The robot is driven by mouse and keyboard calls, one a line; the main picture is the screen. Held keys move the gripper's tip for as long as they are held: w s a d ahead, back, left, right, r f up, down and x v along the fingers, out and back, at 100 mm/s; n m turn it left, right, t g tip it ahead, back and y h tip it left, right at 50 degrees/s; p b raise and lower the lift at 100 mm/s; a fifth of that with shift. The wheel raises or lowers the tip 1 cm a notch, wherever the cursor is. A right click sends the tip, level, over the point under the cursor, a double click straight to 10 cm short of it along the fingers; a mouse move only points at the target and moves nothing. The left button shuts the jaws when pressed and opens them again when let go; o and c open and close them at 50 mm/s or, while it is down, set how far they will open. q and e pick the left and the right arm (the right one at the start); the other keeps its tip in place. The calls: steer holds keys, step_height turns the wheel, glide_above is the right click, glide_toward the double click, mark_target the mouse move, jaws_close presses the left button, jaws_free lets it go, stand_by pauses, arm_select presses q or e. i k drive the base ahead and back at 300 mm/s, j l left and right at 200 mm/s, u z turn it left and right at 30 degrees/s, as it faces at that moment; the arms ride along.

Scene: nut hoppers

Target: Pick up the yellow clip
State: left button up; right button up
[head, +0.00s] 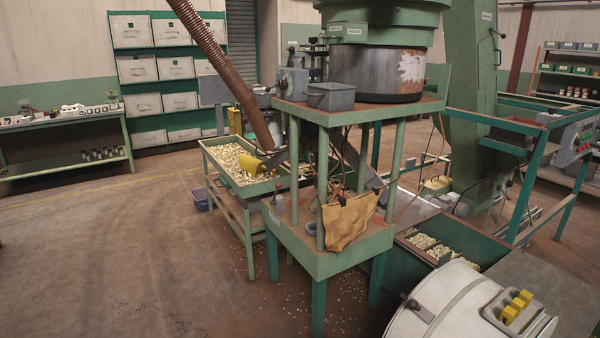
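Small yellow pieces (516,306), which look like yellow clips, sit in a shallow grey tray (496,309) at the bottom right. The pieces are close together, and I cannot tell exactly where one ends and another begins. The tray rests on top of a white round drum (437,293). The drum is cut off by the bottom edge of the view. Neither of my grippers shows in the head view.
A green machine stand (330,262) with a draped tan cloth (349,221) stands mid-view. A green-rimmed nut tray (206,150) holds a yellow scoop (252,164). A green bin (470,230) of nuts lies behind the drum. Open floor is at left.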

mark_target(525, 295)
steer(key=z, duration=1.45)
